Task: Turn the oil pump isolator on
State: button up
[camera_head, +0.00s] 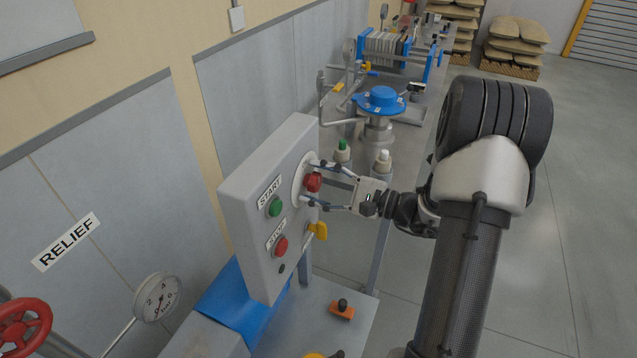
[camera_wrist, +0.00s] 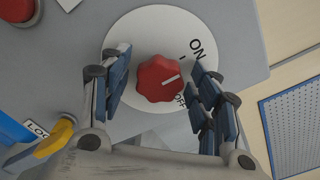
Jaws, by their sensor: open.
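The isolator is a red lobed knob (camera_wrist: 160,78) on a round white plate (camera_wrist: 150,25) marked ON and OFF. In the wrist view its white pointer line lies on the side of the OFF mark. My gripper (camera_head: 314,181) is open, with one finger on each side of the knob. In the wrist view the fingers of my gripper (camera_wrist: 163,92) straddle the knob with visible gaps. Whether the tips touch the plate cannot be told.
The box front carries a green START button (camera_head: 275,207) and a red STOP button (camera_head: 280,246). A yellow lever (camera_head: 318,231) sticks out just below the knob. Floor at right is clear.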

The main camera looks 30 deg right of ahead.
jog(key=shift+s+d, duration=0.1)
jog(key=v, duration=1.1)
jog(key=shift+s+d, duration=0.25)
jog(key=shift+s, duration=0.1)
